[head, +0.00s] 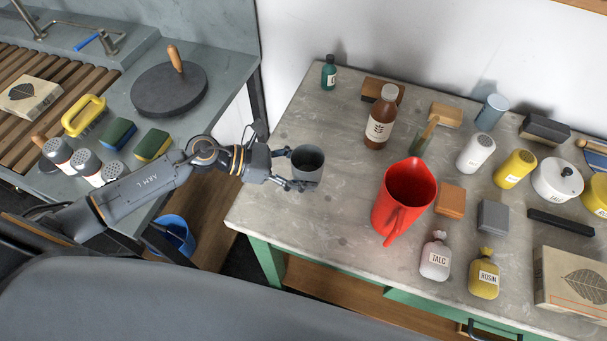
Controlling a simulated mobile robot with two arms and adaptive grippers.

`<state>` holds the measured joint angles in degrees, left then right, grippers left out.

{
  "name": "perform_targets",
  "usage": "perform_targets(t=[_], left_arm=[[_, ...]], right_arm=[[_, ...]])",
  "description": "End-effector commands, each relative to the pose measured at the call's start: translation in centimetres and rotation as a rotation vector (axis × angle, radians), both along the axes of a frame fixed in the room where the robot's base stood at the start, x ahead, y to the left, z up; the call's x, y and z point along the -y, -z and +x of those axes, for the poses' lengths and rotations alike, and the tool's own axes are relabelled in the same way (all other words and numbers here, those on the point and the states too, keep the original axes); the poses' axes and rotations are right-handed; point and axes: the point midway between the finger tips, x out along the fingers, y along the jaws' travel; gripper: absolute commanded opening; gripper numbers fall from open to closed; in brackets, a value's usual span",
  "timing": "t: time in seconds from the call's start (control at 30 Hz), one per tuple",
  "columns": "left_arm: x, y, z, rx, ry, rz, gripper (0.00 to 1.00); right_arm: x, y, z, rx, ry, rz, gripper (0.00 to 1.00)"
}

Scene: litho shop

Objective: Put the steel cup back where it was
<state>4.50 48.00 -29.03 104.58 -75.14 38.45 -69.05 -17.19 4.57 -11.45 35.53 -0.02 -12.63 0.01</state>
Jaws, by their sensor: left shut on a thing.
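The steel cup (308,166) is a dark grey, open-topped cup, upright near the left edge of the stone-topped table. My left gripper (297,168) comes in from the left and is shut on the steel cup, with fingers on its left side and around it. From this angle I cannot tell whether the cup's base touches the table top. The cup's inside looks dark. My right gripper is not in view.
A red jug (400,200) stands to the right of the cup, and a brown bottle (381,118) behind it. Talc (436,258) and rosin (485,280) bags sit near the front. The table (310,110) is clear around the cup. A sink counter (225,70) lies left, across a gap.

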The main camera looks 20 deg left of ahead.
Motion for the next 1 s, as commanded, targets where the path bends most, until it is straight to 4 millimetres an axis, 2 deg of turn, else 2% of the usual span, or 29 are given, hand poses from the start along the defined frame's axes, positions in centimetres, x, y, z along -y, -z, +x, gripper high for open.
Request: perform_targets(t=[0.1,0.3,0.7,0.73,0.8,0.83,1.0], left_arm=[[-0.1,0.9,0.6,-0.004,-0.002,-0.004,0.26],[-0.1,3.3,0.5,-0.002,-0.001,-0.003,0.26],[-0.1,4.1,0.5,0.000,0.000,-0.001,0.26],[-0.1,4.0,0.5,-0.001,0.000,0.000,0.65],[-0.1,3.9,0.5,-0.001,0.000,0.000,0.79],[-0.1,3.9,0.5,-0.001,0.000,0.000,0.85],[-0.1,3.9,0.5,-0.001,0.000,0.000,0.85]], right_arm=[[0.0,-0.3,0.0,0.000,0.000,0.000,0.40],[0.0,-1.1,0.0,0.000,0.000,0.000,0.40],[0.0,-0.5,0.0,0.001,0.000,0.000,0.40],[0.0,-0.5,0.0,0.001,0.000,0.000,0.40],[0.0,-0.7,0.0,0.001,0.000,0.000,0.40],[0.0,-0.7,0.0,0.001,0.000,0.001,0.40],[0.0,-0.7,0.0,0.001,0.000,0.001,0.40]])
